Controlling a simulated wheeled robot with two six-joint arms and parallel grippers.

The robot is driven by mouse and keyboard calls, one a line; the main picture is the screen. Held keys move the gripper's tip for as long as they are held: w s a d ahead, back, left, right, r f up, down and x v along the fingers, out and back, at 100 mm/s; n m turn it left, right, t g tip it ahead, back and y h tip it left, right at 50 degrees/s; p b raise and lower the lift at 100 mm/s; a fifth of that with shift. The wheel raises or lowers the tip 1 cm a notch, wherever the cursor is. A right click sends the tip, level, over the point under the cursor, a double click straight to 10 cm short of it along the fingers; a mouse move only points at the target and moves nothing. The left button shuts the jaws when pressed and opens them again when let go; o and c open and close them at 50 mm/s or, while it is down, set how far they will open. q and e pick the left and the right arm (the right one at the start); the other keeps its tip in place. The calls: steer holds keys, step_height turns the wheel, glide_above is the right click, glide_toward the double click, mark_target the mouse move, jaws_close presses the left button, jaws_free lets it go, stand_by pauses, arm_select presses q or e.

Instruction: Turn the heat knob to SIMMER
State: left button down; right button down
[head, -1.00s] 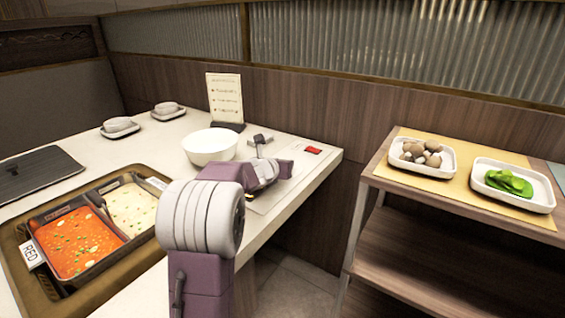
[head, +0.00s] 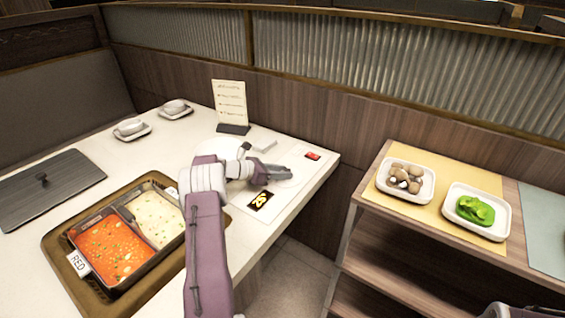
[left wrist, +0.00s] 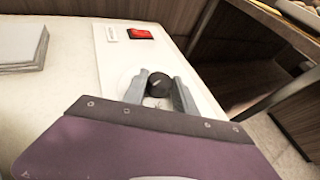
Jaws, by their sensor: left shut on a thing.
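The heat knob (left wrist: 158,84) is a small black round knob on a pale round plate on the white control panel. My left gripper (left wrist: 160,92) is shut on the knob, with one grey finger on each side of it. In the head view my left gripper (head: 285,173) reaches over the panel (head: 285,205) from the left, and its fingers hide the knob. I cannot read any SIMMER mark or the knob's pointer. A dark display with a yellow sign (head: 261,200) lies in front of the gripper.
A red switch (head: 313,156) sits at the panel's far end. A two-part pot (head: 150,262) with red and white soup is at left. A side shelf (head: 420,222) holds plates.

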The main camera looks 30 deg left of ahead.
arm_select(q)
steer(key=shift+m+g+h+p, duration=0.5)
steer(key=shift+m+h+p, duration=0.2)
steer(key=shift+p, duration=0.05)
steer(key=c, duration=1)
jaws_free()
steer(key=shift+w, duration=0.1)
steer(key=r, duration=0.1)
steer(key=r+p, duration=0.1)
steer(key=r, duration=0.2)
steer(key=shift+d+r, duration=0.3)
steer(key=shift+r, duration=0.1)
steer(key=d+r+p, duration=0.1)
steer(key=d+r, duration=0.5)
steer(key=d, duration=0.5)
steer(key=shift+w+p, duration=0.15)
steer(key=shift+p, duration=0.2)
steer(key=shift+r, duration=0.1)
